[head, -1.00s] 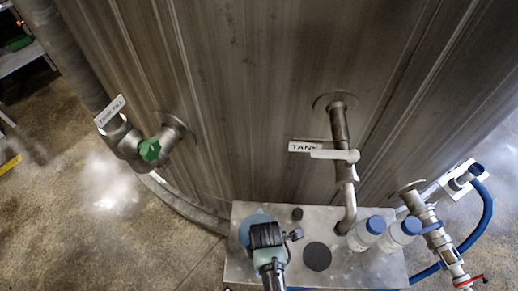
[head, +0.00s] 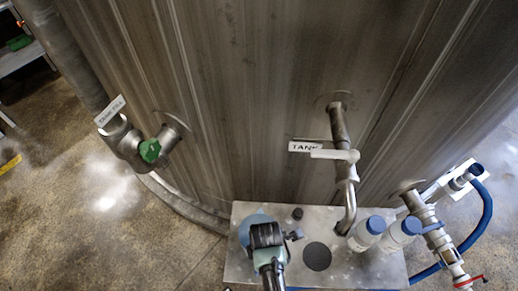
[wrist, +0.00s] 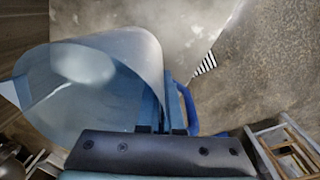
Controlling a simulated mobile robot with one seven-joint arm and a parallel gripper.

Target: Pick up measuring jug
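The measuring jug is a translucent blue vessel (wrist: 105,95) that fills the left of the wrist view, its open mouth tilted in the picture. A darker blue handle (wrist: 188,108) shows on its right side. In the head view the jug (head: 246,232) is on the metal ledge, mostly hidden behind my gripper (head: 265,234). In the wrist view my gripper (wrist: 163,125) reaches the handle side of the jug. Its fingertips blend with the blue handle, so I cannot tell whether they are closed on it.
The metal ledge (head: 236,268) also bears two blue-capped bottles (head: 362,236) (head: 399,236) and a dark round disc (head: 317,257). A tank outlet pipe (head: 347,195) comes down behind them. The large tank (head: 240,100) stands close behind.

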